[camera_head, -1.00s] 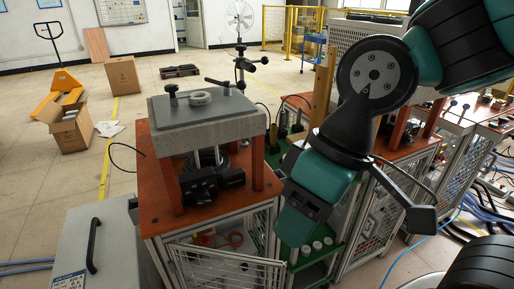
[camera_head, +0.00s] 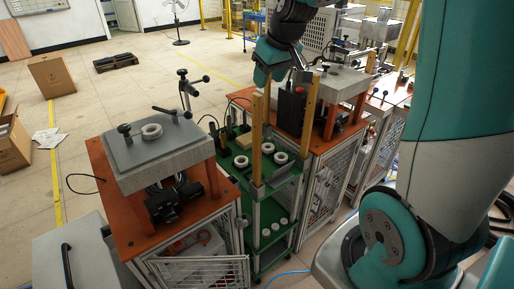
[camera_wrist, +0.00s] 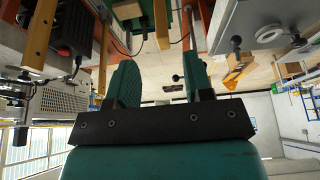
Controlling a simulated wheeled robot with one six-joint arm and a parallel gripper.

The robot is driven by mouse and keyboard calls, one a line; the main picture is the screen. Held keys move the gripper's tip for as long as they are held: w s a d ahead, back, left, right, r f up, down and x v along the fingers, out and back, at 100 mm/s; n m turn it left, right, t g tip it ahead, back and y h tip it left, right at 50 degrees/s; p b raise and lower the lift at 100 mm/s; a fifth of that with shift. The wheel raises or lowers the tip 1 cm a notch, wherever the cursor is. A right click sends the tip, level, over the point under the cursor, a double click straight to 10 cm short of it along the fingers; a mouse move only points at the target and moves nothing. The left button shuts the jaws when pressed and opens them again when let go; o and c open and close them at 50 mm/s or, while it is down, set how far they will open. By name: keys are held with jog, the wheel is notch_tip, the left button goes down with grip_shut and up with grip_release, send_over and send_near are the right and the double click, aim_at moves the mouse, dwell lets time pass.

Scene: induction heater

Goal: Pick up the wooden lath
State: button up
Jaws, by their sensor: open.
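Two wooden laths stand upright in the green-shelved cart in the head view, the left one (camera_head: 257,140) and the right one (camera_head: 309,115). My gripper (camera_head: 262,80) is near the top of the left lath in that view; the depth between them is hard to tell. In the wrist view, which looks upside down, my gripper (camera_wrist: 160,75) has its two fingers wide apart with nothing between them. One lath (camera_wrist: 161,22) shows beyond the gap between the fingers, and another (camera_wrist: 41,32) at the upper left.
The cart's green shelf (camera_head: 238,166) holds several white rings and a small wooden block. A grey-topped press (camera_head: 160,160) on an orange table stands to its left, and another orange table (camera_head: 242,97) with machinery to its right. Floor behind is mostly open.

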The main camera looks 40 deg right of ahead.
aim_at(257, 106)
jog(key=p+x, duration=0.1)
jog(key=x, duration=0.5)
jog(key=shift+r, duration=0.1)
jog(key=shift+p+x, duration=1.5)
jog(key=shift+x, duration=1.1)
jog(key=shift+w, duration=0.15)
grip_shut()
